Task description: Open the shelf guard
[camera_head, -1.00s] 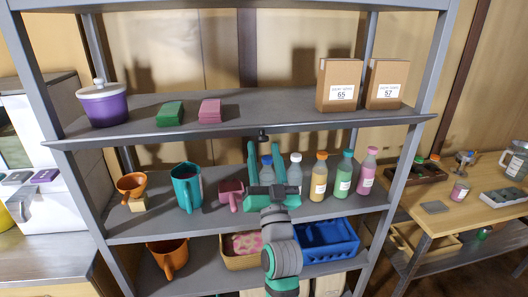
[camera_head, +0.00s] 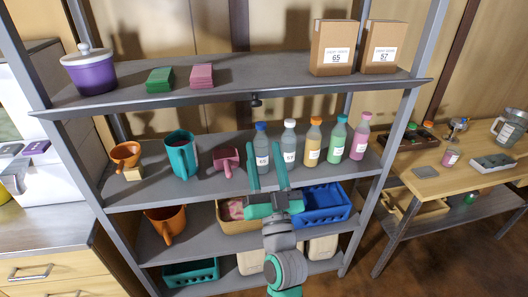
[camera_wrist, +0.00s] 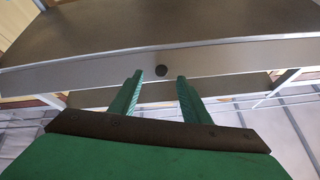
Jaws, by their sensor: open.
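The shelf guard appears to be the grey front board (camera_head: 180,99) along the edge of the upper shelf, with a small dark knob (camera_head: 256,101) near its middle. It looks closed, though the head view does not show its hinge. The wrist view shows the board (camera_wrist: 90,78) running across, with the round dark knob (camera_wrist: 161,70) on its face. My gripper (camera_head: 266,145) has two green fingers, open and empty. In the head view its tips are below the knob. In the wrist view my gripper (camera_wrist: 160,76) points at the board with the knob between the tips, apparently not touching.
Several bottles (camera_head: 312,145), a teal pitcher (camera_head: 182,156) and an orange funnel (camera_head: 126,153) stand on the middle shelf behind my fingers. A purple pot (camera_head: 88,74) and two boxes (camera_head: 335,48) sit on the upper shelf. A wooden table (camera_head: 450,170) stands right.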

